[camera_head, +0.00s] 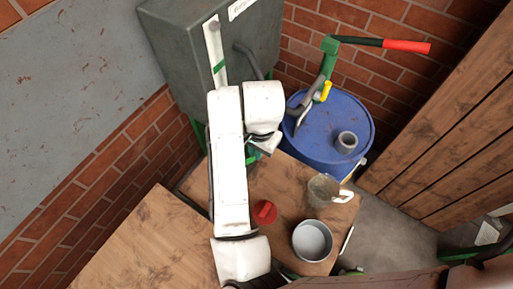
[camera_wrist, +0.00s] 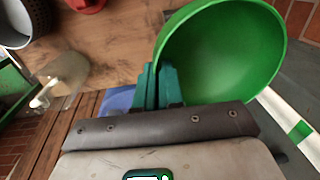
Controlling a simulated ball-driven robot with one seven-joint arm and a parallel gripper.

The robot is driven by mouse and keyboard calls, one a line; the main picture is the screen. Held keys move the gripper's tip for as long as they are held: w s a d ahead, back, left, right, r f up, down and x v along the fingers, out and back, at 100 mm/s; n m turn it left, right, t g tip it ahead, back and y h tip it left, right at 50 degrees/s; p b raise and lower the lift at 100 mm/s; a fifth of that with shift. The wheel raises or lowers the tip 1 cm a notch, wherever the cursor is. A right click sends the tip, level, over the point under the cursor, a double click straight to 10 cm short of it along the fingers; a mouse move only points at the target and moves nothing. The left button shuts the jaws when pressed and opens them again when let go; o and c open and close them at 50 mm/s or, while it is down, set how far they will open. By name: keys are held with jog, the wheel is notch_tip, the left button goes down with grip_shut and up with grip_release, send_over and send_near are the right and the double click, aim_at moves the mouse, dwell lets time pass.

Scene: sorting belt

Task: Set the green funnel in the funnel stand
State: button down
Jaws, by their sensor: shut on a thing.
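The green funnel (camera_wrist: 222,50) fills the upper right of the wrist view, its wide bowl tilted and open to the camera. My gripper (camera_wrist: 158,80), with teal fingers, is shut on it at the left side of its rim. In the head view my white arm covers most of my gripper (camera_head: 254,154), and the funnel is almost wholly hidden there. I cannot make out a funnel stand for certain in either view.
The wooden table (camera_head: 290,190) bears a red object (camera_head: 264,212), a clear jug (camera_head: 323,190) and a round grey container (camera_head: 312,241). Behind stands a blue drum (camera_head: 323,125) with a grey cup (camera_head: 346,142) and a red-handled pump (camera_head: 405,46). A grey cabinet (camera_head: 175,45) stands behind my arm.

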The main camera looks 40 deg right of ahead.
jog(key=shift+f, duration=0.15)
dwell(0.3)
jog(key=shift+f+b, duration=1.05)
jog(key=shift+b, duration=0.05)
jog(key=shift+f, duration=0.15)
jog(key=shift+f+b, duration=1.5)
jog(key=shift+f, duration=0.15)
dwell(0.5)
jog(key=c, duration=1.2)
grip_release()
jog(key=c, duration=0.4)
